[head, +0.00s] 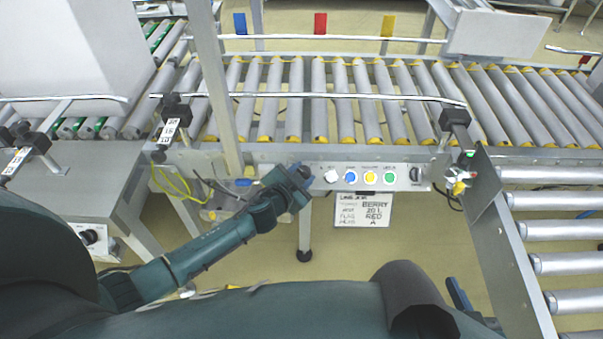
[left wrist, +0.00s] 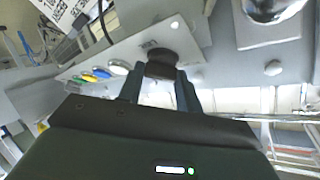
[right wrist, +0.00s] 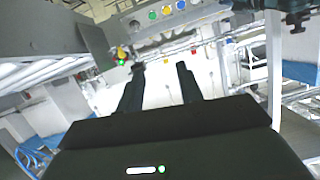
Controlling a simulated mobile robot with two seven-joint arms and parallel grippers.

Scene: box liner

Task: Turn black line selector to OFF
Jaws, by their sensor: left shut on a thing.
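My left gripper (head: 302,178) is at the left end of the grey control panel (head: 400,186), beside the white button (head: 331,175). In the left wrist view, its fingers (left wrist: 160,82) are shut on a black selector knob (left wrist: 160,57). The fingers hide part of the knob, and the marking beside it is too small to read. Another dark knob (head: 415,174) sits at the panel's right end. My right gripper (right wrist: 160,70) is open and empty, apart from the panel; the head view mostly hides it.
Blue (head: 351,176), yellow (head: 370,177) and green (head: 389,178) buttons sit between the two knobs. A white sign (head: 362,210) hangs below the panel. The roller conveyor (head: 320,100) runs behind it. A grey plate (head: 484,182) stands to the right.

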